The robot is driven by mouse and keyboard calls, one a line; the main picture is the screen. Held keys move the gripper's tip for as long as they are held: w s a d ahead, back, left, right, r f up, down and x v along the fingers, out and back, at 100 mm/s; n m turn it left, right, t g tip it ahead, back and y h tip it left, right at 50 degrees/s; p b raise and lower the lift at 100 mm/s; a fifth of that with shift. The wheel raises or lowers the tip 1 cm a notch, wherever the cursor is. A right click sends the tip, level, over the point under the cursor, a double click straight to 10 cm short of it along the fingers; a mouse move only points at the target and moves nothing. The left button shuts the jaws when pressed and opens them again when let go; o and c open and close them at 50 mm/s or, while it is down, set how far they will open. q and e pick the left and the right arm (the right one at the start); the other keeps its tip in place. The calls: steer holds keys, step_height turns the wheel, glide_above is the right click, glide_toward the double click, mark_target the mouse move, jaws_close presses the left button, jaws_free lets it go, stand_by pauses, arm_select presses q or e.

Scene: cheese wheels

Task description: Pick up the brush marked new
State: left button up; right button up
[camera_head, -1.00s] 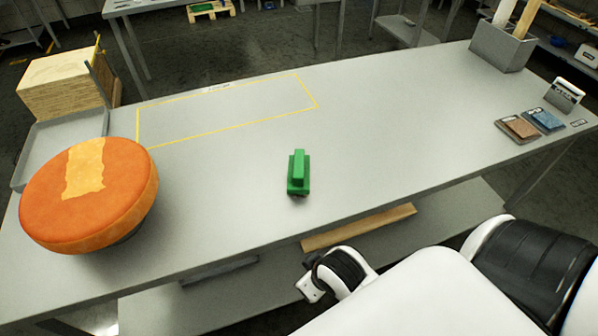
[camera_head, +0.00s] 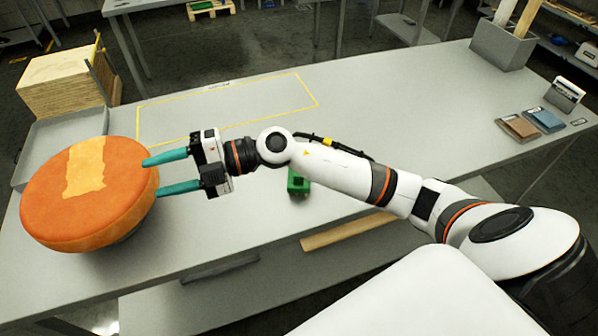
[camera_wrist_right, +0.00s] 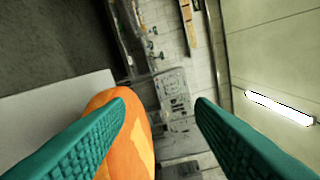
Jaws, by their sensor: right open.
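A green block with a raised grip (camera_head: 298,184), possibly a brush, lies on the grey table, mostly hidden behind my right arm in the head view. No "new" mark can be read on it. My right gripper (camera_head: 152,175) is open, its teal fingers pointing left at the right side of the orange cheese wheel (camera_head: 70,205); I cannot tell whether they touch it. In the right wrist view the fingers (camera_wrist_right: 160,104) are apart, with the cheese wheel (camera_wrist_right: 133,150) beside and behind the left one. My left gripper is not in view.
A yellow outlined rectangle (camera_head: 300,78) marks the far left of the table (camera_head: 400,120). A metal tray (camera_head: 60,130) sits behind the cheese wheel. A grey bin (camera_head: 500,45), brown and blue pads (camera_head: 543,120) and a small stand (camera_head: 565,93) are at the right. The table's middle right is clear.

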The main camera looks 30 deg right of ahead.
step_height(320, 180, down, 4)
steer(key=d+r+n+g+h, duration=0.1)
steer(key=d+n+g+h, duration=0.1)
steer(key=d+g+h, duration=0.15)
steer(key=m+g+h, duration=0.2)
steer(key=m+h, duration=0.1)
steer(key=h, duration=1.1)
glide_toward(297, 184)
steer(key=w+d+r, duration=0.3)
steer(key=d+r, duration=0.1)
steer(key=shift+t, duration=0.25)
step_height(297, 184, down, 6)
steer(key=shift+w+a+f+p, duration=0.1)
steer(key=shift+w+p, duration=0.1)
steer(key=shift+p, duration=1.05)
step_height(297, 184, down, 5)
steer(key=p, duration=0.2)
steer(key=shift+a+p, duration=0.1)
steer(key=shift+p, duration=0.2)
steer(key=shift+f, duration=0.15)
jaws_close()
